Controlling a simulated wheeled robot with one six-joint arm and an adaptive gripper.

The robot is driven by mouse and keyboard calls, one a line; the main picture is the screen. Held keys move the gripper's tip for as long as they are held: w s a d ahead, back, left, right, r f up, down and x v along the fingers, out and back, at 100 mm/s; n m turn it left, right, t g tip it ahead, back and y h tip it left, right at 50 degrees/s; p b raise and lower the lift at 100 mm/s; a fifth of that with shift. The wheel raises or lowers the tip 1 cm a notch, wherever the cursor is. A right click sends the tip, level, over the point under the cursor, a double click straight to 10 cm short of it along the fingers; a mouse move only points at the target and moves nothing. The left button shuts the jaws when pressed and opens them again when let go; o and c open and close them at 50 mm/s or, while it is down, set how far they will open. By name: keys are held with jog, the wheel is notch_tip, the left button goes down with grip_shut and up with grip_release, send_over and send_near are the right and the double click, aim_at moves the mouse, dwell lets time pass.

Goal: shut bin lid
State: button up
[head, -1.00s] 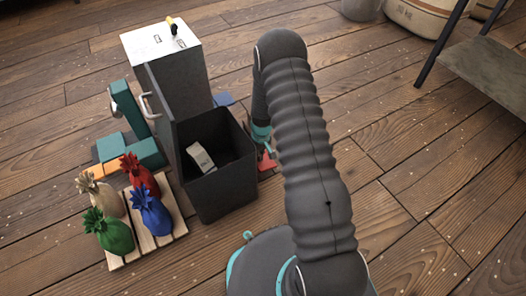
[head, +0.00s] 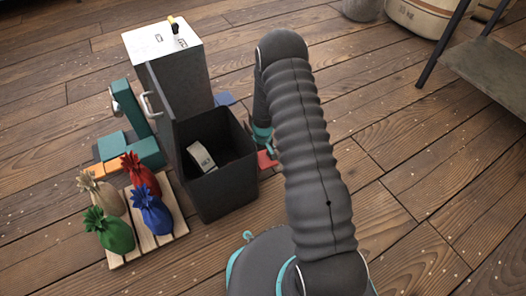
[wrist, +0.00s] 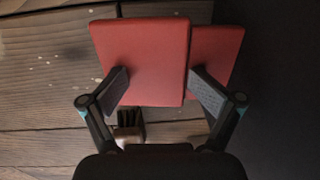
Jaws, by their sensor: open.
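The dark bin (head: 222,197) stands open in the middle of the head view. Its lid (head: 161,112) is raised upright on the left side, with a pale handle (head: 149,106) on its outer face. A pale packet with dark print (head: 202,157) lies inside the bin. My gripper (wrist: 160,85) is open, low at the bin's right side; in the head view my arm mostly hides it. In the wrist view two red flat pieces (wrist: 145,60) lie beyond and between the fingers; I see no grip on them. A dark surface fills that view's right side.
A tall grey cabinet with a white top (head: 165,45) stands behind the bin. Teal blocks (head: 146,152) and a wooden pallet (head: 160,238) with several coloured sacks are at the left. A grey shelf (head: 490,70) is at the right. The floor right of my arm is clear.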

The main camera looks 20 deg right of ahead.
jog(key=shift+o, duration=0.2)
jog(key=shift+d, duration=0.1)
notch_tip(320, 180, up, 16)
jog(key=d+p, duration=0.1)
jog(key=p, duration=0.7)
jog(key=shift+w+d, duration=0.2)
jog(key=shift+w, duration=0.05)
dwell(1.0)
dwell(0.6)
notch_tip(320, 180, up, 12)
jog(key=shift+w+d, duration=0.15)
jog(key=shift+d, duration=0.2)
dwell(0.4)
